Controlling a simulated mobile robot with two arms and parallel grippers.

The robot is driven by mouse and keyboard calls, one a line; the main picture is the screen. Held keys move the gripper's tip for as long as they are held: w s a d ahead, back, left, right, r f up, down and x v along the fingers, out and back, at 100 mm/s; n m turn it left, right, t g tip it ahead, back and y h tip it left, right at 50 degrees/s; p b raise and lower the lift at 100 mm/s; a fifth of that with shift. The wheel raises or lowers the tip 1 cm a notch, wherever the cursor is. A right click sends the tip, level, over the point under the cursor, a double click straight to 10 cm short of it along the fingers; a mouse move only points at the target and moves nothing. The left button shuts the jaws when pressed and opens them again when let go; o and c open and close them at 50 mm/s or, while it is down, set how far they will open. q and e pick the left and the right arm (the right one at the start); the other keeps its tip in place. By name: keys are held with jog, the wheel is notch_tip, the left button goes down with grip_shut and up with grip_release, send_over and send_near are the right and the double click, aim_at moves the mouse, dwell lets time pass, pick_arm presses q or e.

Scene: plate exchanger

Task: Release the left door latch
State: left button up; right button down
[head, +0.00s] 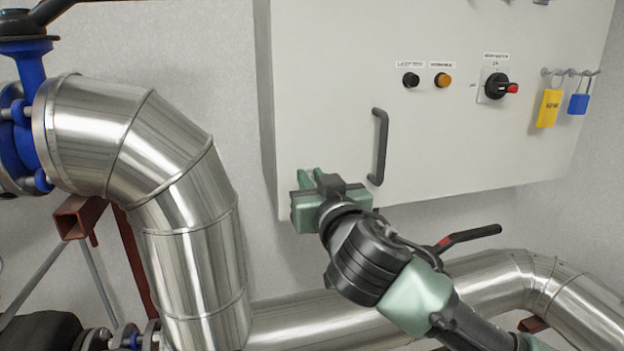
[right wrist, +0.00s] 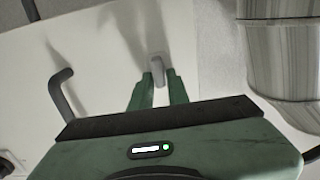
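My right gripper (head: 312,174) is at the lower left corner of the large pale cabinet door (head: 430,130). In the right wrist view its two green fingers (right wrist: 161,76) stand apart and point at the door face. A small grey latch (right wrist: 158,62) shows at the fingertips, with its near end in the gap between them. I cannot tell whether the fingers touch it. In the head view the latch is hidden by the gripper. My left gripper is not in view.
A dark bar handle (head: 380,147) is just right of my gripper; it also shows in the right wrist view (right wrist: 62,95). Metal-clad pipes (head: 195,240) run left and below.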

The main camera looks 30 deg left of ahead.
jog(key=shift+n, duration=0.3)
jog(key=n, duration=1.1)
jog(key=s+f+n, duration=0.1)
jog(key=n, duration=0.5)
jog(key=shift+a+f, duration=0.1)
jog(key=shift+a, duration=0.25)
jog(key=shift+n, duration=0.4)
jog(key=c, duration=1.5)
grip_release()
jog(key=shift+w, duration=0.1)
jog(key=shift+o, duration=0.2)
